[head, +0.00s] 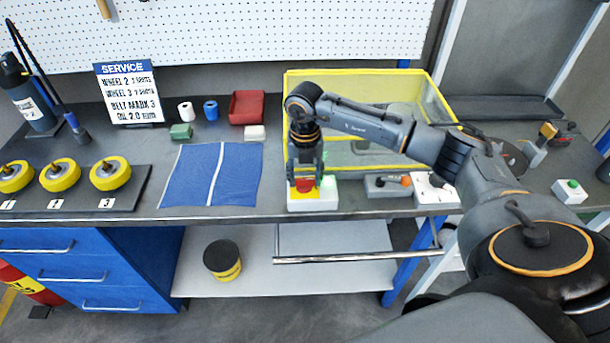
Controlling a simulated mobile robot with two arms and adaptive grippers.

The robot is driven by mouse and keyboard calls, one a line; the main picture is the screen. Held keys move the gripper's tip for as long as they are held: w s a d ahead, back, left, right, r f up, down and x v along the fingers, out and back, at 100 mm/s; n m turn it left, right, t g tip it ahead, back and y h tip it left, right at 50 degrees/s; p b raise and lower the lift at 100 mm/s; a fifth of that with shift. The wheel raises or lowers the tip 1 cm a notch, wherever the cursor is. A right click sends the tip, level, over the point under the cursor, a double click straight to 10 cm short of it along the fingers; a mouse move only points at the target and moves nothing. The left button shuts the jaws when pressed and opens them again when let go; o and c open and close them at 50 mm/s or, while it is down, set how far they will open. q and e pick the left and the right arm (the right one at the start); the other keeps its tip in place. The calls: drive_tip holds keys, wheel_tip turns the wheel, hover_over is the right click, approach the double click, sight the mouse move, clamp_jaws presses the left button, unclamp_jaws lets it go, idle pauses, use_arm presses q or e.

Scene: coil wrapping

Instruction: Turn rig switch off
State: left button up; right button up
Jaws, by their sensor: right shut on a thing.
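A white switch box (318,199) with a yellow top plate and a red part (304,186) stands at the front edge of the bench. My right gripper (304,178) reaches down over this box from above and is shut on the red part. The gripper hides much of the box's top, so I cannot tell how the switch is set. My left gripper is not in view.
A yellow-framed clear guard (440,104) stands behind my right arm. A white box with a black lever (436,190) and a white box with a green button (570,190) are to the right. A blue cloth (240,175) lies left. Yellow wheels (60,175) sit far left.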

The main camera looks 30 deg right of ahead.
drive_tip(key=n+b, duration=0.3)
drive_tip(key=shift+f, duration=0.2)
drive_tip(key=n+b, duration=0.4)
drive_tip(key=n, duration=0.1)
drive_tip(key=shift+w+n, duration=0.1)
drive_tip(key=shift+n, duration=0.3)
drive_tip(key=n+b, duration=0.3)
drive_tip(key=n, duration=0.1)
drive_tip(key=shift+r, duration=0.1)
drive_tip(key=shift+r+n+b, duration=0.1)
drive_tip(key=shift+n+b, duration=0.85)
drive_tip(key=shift+n, duration=1.55)
drive_tip(key=o, duration=1.2)
drive_tip(key=shift+c, duration=0.2)
